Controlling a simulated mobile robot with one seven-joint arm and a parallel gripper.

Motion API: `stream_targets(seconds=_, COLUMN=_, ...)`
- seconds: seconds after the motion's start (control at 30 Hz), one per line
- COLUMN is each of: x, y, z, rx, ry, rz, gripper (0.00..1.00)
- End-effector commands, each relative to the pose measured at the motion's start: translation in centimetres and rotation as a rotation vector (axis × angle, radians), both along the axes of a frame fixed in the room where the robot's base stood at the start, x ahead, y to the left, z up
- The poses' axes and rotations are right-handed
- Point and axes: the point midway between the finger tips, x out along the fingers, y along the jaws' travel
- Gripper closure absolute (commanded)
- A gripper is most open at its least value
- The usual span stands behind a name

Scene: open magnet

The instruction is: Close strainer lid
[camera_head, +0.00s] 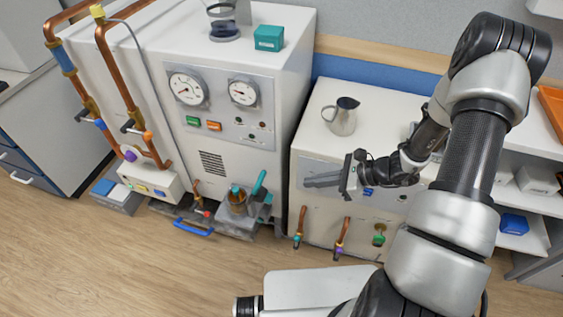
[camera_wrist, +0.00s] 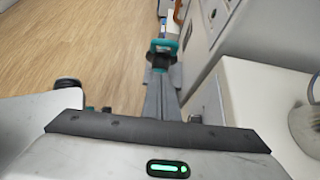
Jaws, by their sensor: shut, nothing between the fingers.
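What looks like the strainer (camera_head: 238,203) is a brown, round body on a grey base at the foot of the large white cabinet. A teal handle (camera_head: 259,184) sticks up at a tilt on its right and seems to belong to the raised lid. In the wrist view a teal and dark part of this unit (camera_wrist: 163,52) shows beyond the fingers. My gripper (camera_head: 308,182) is shut and empty, in front of the right-hand white cabinet, pointing left. It is to the right of the strainer and apart from it. The fingers (camera_wrist: 161,85) partly hide the unit in the wrist view.
The white cabinet (camera_head: 225,160) with gauges stands behind the strainer. A lower white cabinet (camera_head: 320,138) bears a metal pitcher (camera_head: 341,117), close behind my gripper. Copper taps (camera_head: 341,238) stick out below my gripper. A blue handle (camera_head: 193,228) lies left of the strainer. The wooden floor in front is clear.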

Motion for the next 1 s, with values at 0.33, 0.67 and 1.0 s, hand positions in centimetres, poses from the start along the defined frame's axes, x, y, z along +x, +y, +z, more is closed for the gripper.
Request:
stream_targets(seconds=0.33, x=1.1, y=3.3, z=-2.8, rx=0.012, ry=0.012, rz=-0.013, gripper=1.0)
stream_targets(seconds=0.67, x=3.2, y=8.7, z=-5.7, rx=0.01, ry=0.008, rz=-0.012, gripper=1.0)
stream_targets(seconds=1.0, x=4.3, y=11.5, z=-5.0, rx=0.009, ry=0.009, rz=-0.015, gripper=1.0)
